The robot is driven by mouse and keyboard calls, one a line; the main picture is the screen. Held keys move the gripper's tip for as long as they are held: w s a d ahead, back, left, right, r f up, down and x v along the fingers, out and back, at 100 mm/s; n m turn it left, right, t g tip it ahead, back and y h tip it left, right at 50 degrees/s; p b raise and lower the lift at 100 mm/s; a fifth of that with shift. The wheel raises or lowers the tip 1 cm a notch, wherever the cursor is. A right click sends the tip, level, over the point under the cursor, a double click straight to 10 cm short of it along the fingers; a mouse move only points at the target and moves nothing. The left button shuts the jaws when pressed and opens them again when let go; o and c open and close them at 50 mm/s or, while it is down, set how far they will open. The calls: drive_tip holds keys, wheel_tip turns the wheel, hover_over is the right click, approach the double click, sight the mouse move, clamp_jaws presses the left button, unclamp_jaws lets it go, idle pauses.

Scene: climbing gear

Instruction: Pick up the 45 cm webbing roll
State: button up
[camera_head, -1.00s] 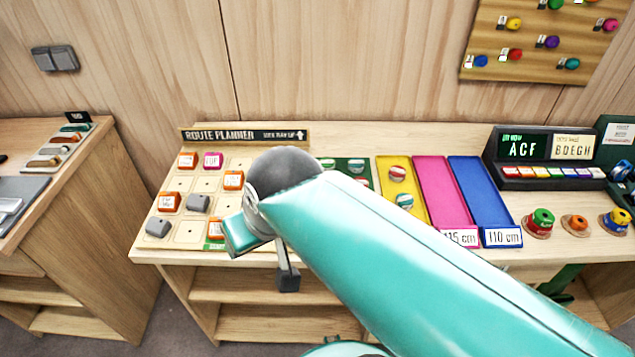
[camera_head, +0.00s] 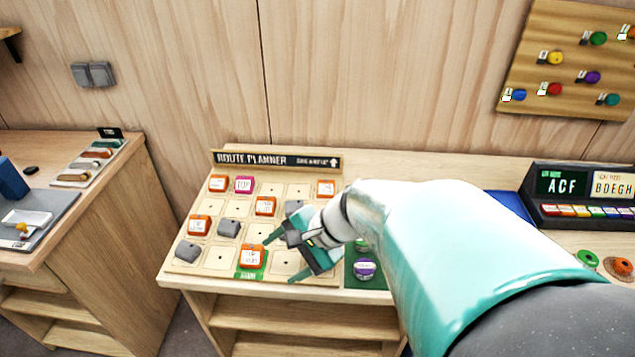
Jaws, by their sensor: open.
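Webbing rolls sit on a green tray at the middle of the bench. A purple and white roll (camera_head: 364,268) shows clearly near the tray's front, and a green one (camera_head: 361,245) behind it is partly hidden by my arm. No length is readable on either, so I cannot tell which is the 45 cm roll. My gripper (camera_head: 279,260) is open and empty over the right part of the route planner board, left of the green tray. Its fingers point left.
The route planner board (camera_head: 222,258) holds several orange, pink and grey blocks. My arm hides most of the coloured trays; a corner of the blue tray (camera_head: 511,205) shows. The letter display (camera_head: 580,195) stands right. A separate desk (camera_head: 40,150) is at left.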

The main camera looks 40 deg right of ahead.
drive_tip(key=s+d+f+m+t+h, duration=0.1)
drive_tip(key=d+f+m+t+h, duration=0.1)
drive_tip(key=d+m, duration=0.6)
drive_tip(key=s+d+f+m+t+h, duration=0.1)
drive_tip(key=d+f+m+t+h, duration=0.2)
drive_tip(key=d+m, duration=0.5)
drive_tip(key=s+d+f+m+t+h, duration=0.2)
drive_tip(key=d+f+m, duration=0.3)
drive_tip(key=d, duration=0.6)
drive_tip(key=shift+d+m+t+h, duration=0.15)
drive_tip(key=shift+m+h, duration=0.25)
drive_tip(key=shift+m, duration=0.3)
drive_tip(key=shift+d+m+t+h, duration=0.15)
drive_tip(key=shift+m+h, duration=0.25)
drive_tip(key=shift+m, duration=0.3)
drive_tip(key=shift+w+f, duration=0.15)
drive_tip(key=x, duration=0.7)
drive_tip(key=shift+w, duration=0.15)
drive_tip(key=x, duration=0.6)
drive_tip(key=shift+d+r, duration=0.3)
drive_tip(key=shift+r, duration=0.1)
drive_tip(key=c, duration=1.1)
